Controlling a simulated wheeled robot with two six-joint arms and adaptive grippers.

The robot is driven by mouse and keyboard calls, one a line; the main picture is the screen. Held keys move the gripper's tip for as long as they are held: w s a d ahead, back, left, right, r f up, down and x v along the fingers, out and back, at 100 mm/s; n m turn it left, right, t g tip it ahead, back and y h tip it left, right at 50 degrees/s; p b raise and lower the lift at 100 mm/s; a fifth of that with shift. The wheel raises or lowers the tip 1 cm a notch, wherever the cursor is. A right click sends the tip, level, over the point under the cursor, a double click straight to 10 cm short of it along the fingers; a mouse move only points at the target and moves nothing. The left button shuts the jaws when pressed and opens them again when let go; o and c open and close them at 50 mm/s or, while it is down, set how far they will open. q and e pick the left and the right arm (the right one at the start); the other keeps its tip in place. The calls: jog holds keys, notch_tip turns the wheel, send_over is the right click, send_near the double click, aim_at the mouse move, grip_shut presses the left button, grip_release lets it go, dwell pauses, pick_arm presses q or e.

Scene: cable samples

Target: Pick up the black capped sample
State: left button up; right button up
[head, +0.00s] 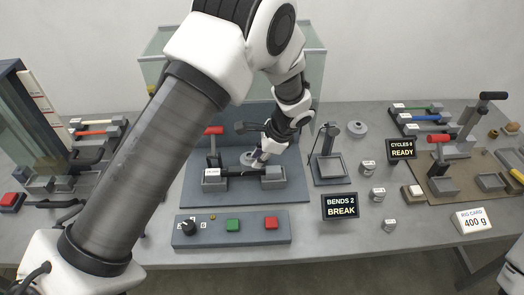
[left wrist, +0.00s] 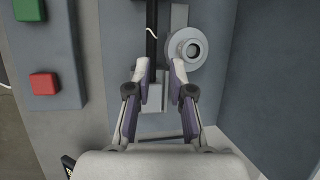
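A black rod-like sample (head: 240,174) lies across the bench fixture between two grey blocks in the head view. In the left wrist view the black rod (left wrist: 151,30) comes down from the top edge to the left fingertip, with a thin pale wire across it. I cannot make out a cap on it. My left gripper (head: 258,161) is over the right part of this fixture. In the left wrist view its fingers (left wrist: 161,68) are apart with nothing clamped between them; a pale grey block (left wrist: 154,98) shows below them. My right gripper is out of view.
A round grey disc (left wrist: 188,47) stands close beside the right finger. A red-handled lever (head: 213,131) rises at the fixture's left. A button panel (head: 205,236) lies in front. A small stand (head: 330,168) is to the right. Sample racks (head: 421,116) stand further right.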

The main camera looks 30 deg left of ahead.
aim_at(243, 173)
pick_arm(q)
jog(key=shift+w+a+f, duration=0.15)
jog(key=shift+w, duration=0.05)
jog(key=s+a+f, duration=0.1)
jog(key=f, duration=0.1)
jog(key=a+f+p, duration=0.1)
jog(key=s+a+f, duration=0.1)
jog(key=f, duration=0.1)
jog(key=shift+s+a+f+p, duration=0.2)
jog(key=shift+s+f+p, duration=0.1)
jog(key=shift+s+p, duration=0.05)
jog(key=shift+w, duration=0.15)
jog(key=shift+r, duration=0.1)
jog(key=shift+s+r, duration=0.2)
jog(key=shift+s, duration=0.2)
grip_shut()
jog(key=shift+w, duration=0.1)
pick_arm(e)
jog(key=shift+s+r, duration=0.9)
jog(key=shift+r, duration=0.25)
